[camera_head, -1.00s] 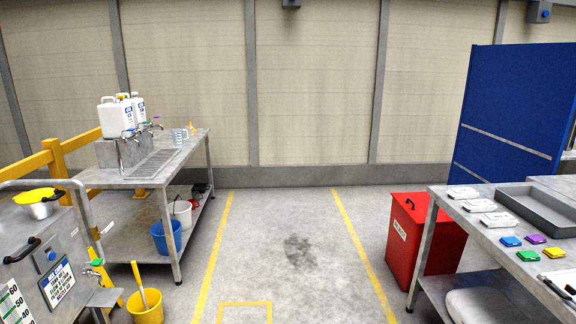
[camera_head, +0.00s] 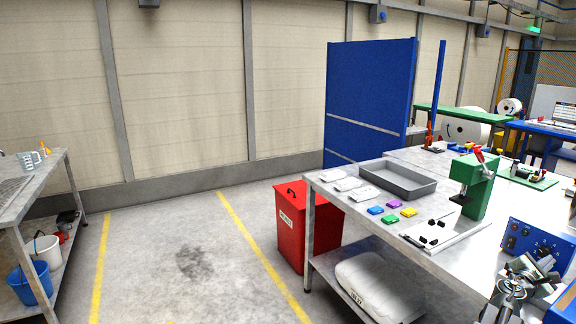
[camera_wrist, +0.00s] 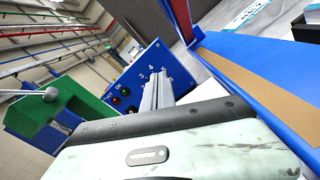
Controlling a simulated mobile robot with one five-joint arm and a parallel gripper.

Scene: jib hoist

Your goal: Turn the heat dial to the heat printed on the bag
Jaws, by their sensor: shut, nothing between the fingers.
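A blue control box (camera_head: 532,243) stands at the right end of the bench, with a dark dial (camera_head: 542,252) on its face. In the wrist view the blue face (camera_wrist: 128,84) shows printed numbers around 3, 4 and 5, and small red and green buttons at its left. My gripper (camera_wrist: 158,84) is shut and empty, in front of this face and covering its dial area. I cannot tell whether it touches. Several white bags (camera_head: 348,184) lie on the bench; their print is too small to read.
A green press (camera_head: 478,188) stands left of the control box. A grey tray (camera_head: 400,180) and several coloured pads (camera_head: 392,204) lie on the bench. A large white sack (camera_head: 372,284) is on the shelf below. A red bin (camera_head: 292,228) stands beside the bench; the floor to its left is clear.

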